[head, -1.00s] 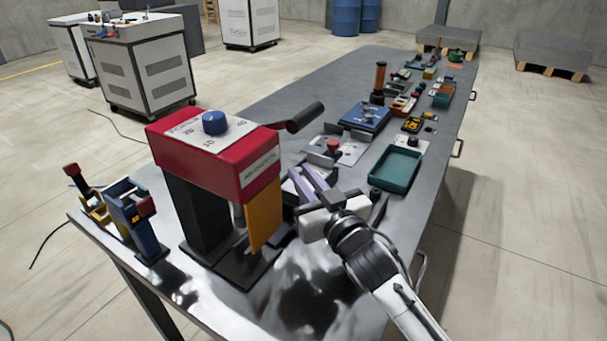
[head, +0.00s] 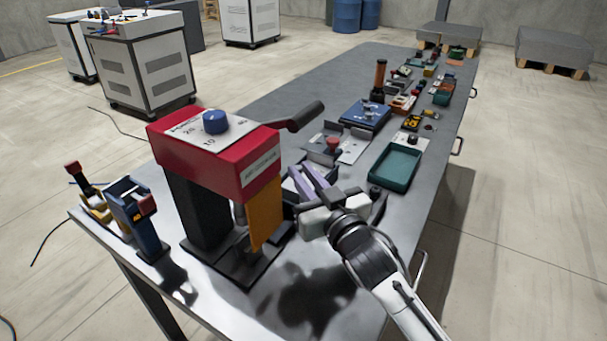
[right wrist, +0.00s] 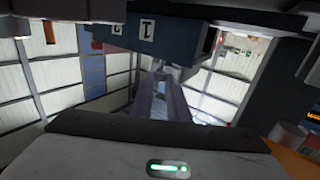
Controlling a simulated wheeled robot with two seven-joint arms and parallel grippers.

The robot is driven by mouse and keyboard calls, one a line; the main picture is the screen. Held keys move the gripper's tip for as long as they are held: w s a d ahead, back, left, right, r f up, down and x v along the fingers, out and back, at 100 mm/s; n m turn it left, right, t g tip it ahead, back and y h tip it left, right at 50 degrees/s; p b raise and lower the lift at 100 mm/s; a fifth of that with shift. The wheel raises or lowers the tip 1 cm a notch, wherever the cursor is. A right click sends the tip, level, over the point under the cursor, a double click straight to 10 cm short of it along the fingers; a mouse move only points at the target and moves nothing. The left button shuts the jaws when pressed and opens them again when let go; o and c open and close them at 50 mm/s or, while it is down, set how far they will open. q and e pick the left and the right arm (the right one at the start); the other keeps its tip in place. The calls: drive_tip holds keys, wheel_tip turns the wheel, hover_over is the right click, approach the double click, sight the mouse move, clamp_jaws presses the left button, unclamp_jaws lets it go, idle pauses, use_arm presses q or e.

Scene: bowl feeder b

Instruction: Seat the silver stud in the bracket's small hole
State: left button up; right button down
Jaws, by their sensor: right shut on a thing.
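My right gripper (head: 304,174), with lavender fingers, is low over the table just right of the red press. In the right wrist view its two fingers (right wrist: 160,98) run close together, shut on a small pale metallic piece, seemingly the silver stud (right wrist: 168,72). The stud cannot be made out in the head view. The bracket cannot be identified for certain, and its small hole is not visible. A dark blue block with white labels (right wrist: 180,38) is close beyond the fingertips in the wrist view. My left gripper is not in view.
The red press (head: 215,155) with its black lever (head: 300,117) stands close left of my gripper. Grey plates with a red knob (head: 350,148), a teal tray (head: 396,167) and a blue box (head: 364,116) lie beyond. The table's left back (head: 290,90) is clear.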

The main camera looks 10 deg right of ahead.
idle(0.6)
drive_tip(key=shift+f, duration=0.65)
idle(0.3)
